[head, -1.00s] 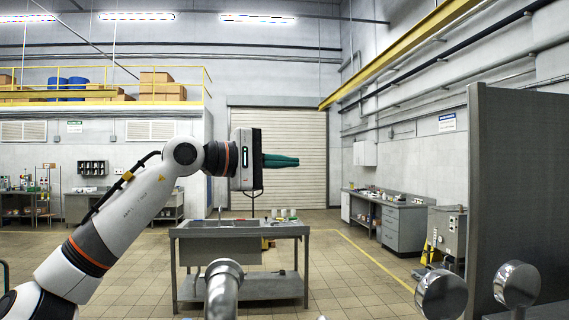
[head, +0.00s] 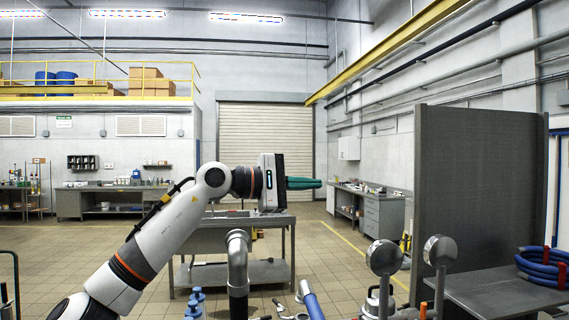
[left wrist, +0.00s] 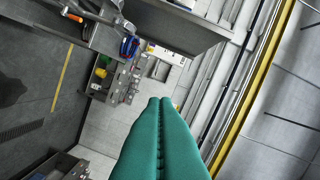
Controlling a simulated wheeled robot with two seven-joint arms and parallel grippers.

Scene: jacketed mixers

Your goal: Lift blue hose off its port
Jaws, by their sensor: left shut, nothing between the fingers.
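My left gripper (head: 303,183) has green fingers that are shut and empty. It is raised in mid-air in the head view, pointing right, apart from any hose. In the left wrist view its closed fingers (left wrist: 162,140) fill the lower middle. A blue hose piece (head: 312,304) with a light metal end shows at the bottom edge of the head view; its lower part is cut off, and I cannot tell what it is joined to. A coiled blue hose (head: 540,270) with red bands lies on the grey side bench at the right. My right gripper is out of view.
A bent metal pipe (head: 238,262) and two round-faced gauges (head: 384,257) stand up near the front. Blue fittings (head: 195,301) sit left of the pipe. A tall grey panel (head: 475,190) rises at the right by the bench (head: 480,292). A metal table (head: 262,272) stands behind.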

